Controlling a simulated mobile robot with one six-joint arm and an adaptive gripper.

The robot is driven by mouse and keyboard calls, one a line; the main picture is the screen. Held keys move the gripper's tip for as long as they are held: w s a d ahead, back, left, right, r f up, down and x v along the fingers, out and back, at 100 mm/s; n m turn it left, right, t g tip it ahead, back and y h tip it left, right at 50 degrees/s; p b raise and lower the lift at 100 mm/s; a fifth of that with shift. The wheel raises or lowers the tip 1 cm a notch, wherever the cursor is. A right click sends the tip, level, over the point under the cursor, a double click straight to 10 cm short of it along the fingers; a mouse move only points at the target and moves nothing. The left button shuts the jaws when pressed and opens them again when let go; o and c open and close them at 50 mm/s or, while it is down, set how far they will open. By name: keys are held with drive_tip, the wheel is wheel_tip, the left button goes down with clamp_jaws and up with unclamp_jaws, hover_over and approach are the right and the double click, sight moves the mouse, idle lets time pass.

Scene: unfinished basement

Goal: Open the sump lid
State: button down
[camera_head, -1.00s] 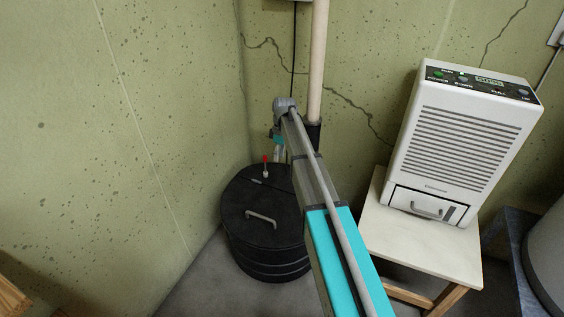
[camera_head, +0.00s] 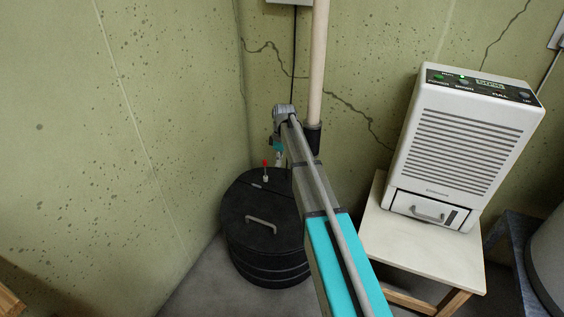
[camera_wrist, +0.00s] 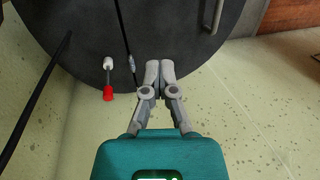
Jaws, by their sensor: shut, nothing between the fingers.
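The sump lid (camera_head: 238,208) is a round black disc lying flat on a ribbed black pit in the wall corner. It has a grey bar handle (camera_head: 262,224) toward its near side. In the wrist view the lid (camera_wrist: 180,30) fills the upper part, with the handle (camera_wrist: 214,22) at upper right. A red-tipped post (camera_head: 265,170) stands at the lid's far side and also shows in the wrist view (camera_wrist: 108,84). My gripper (camera_wrist: 160,70) is shut and empty, seen over the lid's far edge, apart from the handle. In the head view my arm mostly hides it.
A white dehumidifier (camera_head: 466,150) stands on a small table (camera_head: 420,240) to the right. A pale pipe (camera_head: 318,60) rises behind the lid, and a thin black cord (camera_head: 294,60) hangs beside it. Concrete walls close in behind and left. A grey tank (camera_head: 546,260) is far right.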

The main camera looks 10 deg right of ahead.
drive_tip(key=c, duration=0.6)
unclamp_jaws()
drive_tip(key=shift+c, duration=0.2)
drive_tip(key=shift+c, duration=0.2)
drive_tip(key=shift+s+a+f, duration=0.1)
drive_tip(key=shift+s+a, duration=0.05)
drive_tip(key=shift+s, duration=0.05)
drive_tip(key=c, duration=0.4)
drive_tip(key=s+a+f+n+b, duration=0.1)
drive_tip(key=s+a+n, duration=0.1)
drive_tip(key=s+a+f+n+t+h+b, duration=0.1)
drive_tip(key=s+a+f+n, duration=0.1)
drive_tip(key=s, duration=0.1)
drive_tip(key=s+a+f+n+h+b, duration=0.1)
drive_tip(key=s+n+b, duration=0.1)
drive_tip(key=n, duration=0.1)
drive_tip(key=shift+s+a+f+t, duration=0.15)
drive_tip(key=shift+s+a+t, duration=0.15)
drive_tip(key=shift+a+t, duration=0.1)
clamp_jaws()
drive_tip(key=s+a+f+n+t+h+b, duration=0.1)
drive_tip(key=s+a+n+b, duration=0.1)
drive_tip(key=s+n, duration=0.2)
drive_tip(key=s+a+f+n+t+h+b, duration=0.1)
drive_tip(key=s+a+f+n+t+b, duration=0.1)
drive_tip(key=s+n, duration=0.3)
drive_tip(key=shift+s+a+f+n+t, duration=0.2)
drive_tip(key=shift+s+a+n+t, duration=0.1)
drive_tip(key=shift+a+n, duration=0.6)
drive_tip(key=shift+d, duration=0.15)
